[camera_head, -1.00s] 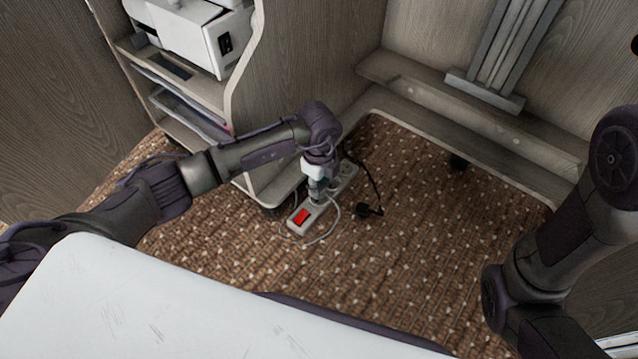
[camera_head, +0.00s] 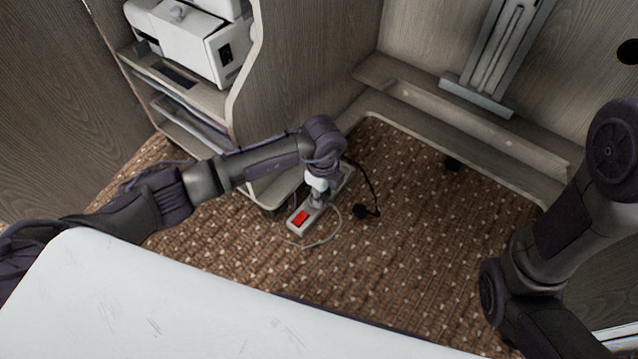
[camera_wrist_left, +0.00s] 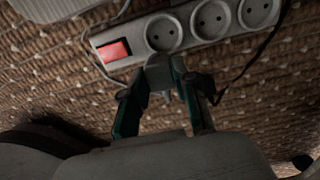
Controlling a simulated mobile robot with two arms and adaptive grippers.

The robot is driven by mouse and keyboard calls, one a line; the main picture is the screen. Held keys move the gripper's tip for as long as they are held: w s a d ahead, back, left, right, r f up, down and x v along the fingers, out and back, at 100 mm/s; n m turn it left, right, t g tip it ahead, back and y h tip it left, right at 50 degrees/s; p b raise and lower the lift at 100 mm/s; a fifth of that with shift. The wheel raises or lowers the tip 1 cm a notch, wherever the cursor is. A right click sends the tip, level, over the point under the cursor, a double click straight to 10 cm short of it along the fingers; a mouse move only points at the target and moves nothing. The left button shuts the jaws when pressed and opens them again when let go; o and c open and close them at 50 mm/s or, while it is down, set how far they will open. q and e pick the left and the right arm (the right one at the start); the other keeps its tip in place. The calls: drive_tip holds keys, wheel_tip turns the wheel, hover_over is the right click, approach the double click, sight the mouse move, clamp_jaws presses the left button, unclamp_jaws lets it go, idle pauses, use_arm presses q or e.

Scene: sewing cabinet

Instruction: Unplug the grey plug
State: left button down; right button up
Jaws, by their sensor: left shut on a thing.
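My left gripper (camera_head: 316,200) is low over the white power strip (camera_head: 293,222) on the carpet. In the left wrist view the gripper (camera_wrist_left: 163,88) is shut on the grey plug (camera_wrist_left: 158,70). The plug's thin prongs seem to show between the fingers, clear of any socket. The power strip (camera_wrist_left: 192,27) lies behind it with a red switch and several round sockets. The sockets visible there hold no plug. In the head view the arm and gripper hide the plug and part of the strip. My right gripper is out of view.
A white cable (camera_head: 325,240) loops beside the strip. The cabinet shelf side (camera_head: 290,70) stands close behind my left arm. Carpet (camera_head: 430,240) to the right is open.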

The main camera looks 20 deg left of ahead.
use_arm(q)
drive_tip(key=s+d+p, duration=0.5)
drive_tip(key=s+d, duration=0.1)
drive_tip(key=s, duration=0.1)
drive_tip(key=shift+d, duration=0.3)
idle(0.5)
drive_tip(key=shift+f, duration=0.5)
wheel_tip(320, 180, down, 2)
drive_tip(key=shift+b, duration=0.6)
drive_tip(key=shift+f, duration=0.45)
